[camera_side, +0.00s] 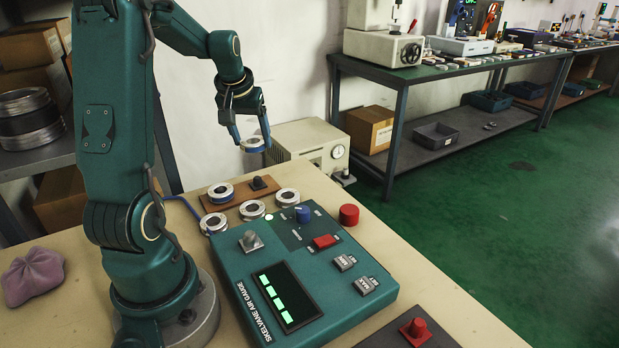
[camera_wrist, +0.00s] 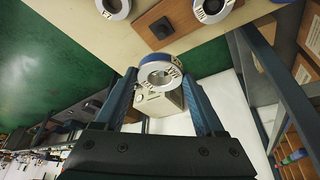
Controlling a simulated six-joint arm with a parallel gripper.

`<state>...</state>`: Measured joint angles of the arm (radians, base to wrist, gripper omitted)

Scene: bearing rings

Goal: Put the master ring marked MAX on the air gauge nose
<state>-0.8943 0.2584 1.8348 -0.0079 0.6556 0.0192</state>
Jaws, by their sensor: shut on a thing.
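My gripper (camera_wrist: 165,85) is shut on a ring (camera_wrist: 160,72) with a silver face and a blue edge. In the side view my gripper (camera_side: 250,132) holds this ring (camera_side: 253,145) well above the bench, beyond the wooden board. The ring has dark lettering that I cannot read for certain. The teal air gauge (camera_side: 222,262) lies on the bench. A grey knob-like post on a silver plate (camera_side: 250,241) stands on its top; I cannot tell for certain that this is the nose. More rings rest near its far edge, including one (camera_side: 287,197) and another (camera_side: 214,224).
A wooden board (camera_side: 240,192) carries a black post (camera_side: 260,183) and a blue-edged ring (camera_side: 220,193). A red cap (camera_side: 348,215) stands beside the gauge. A dark plate with a red plug (camera_side: 417,328) lies at the front. A beige box with a dial (camera_side: 320,148) stands behind.

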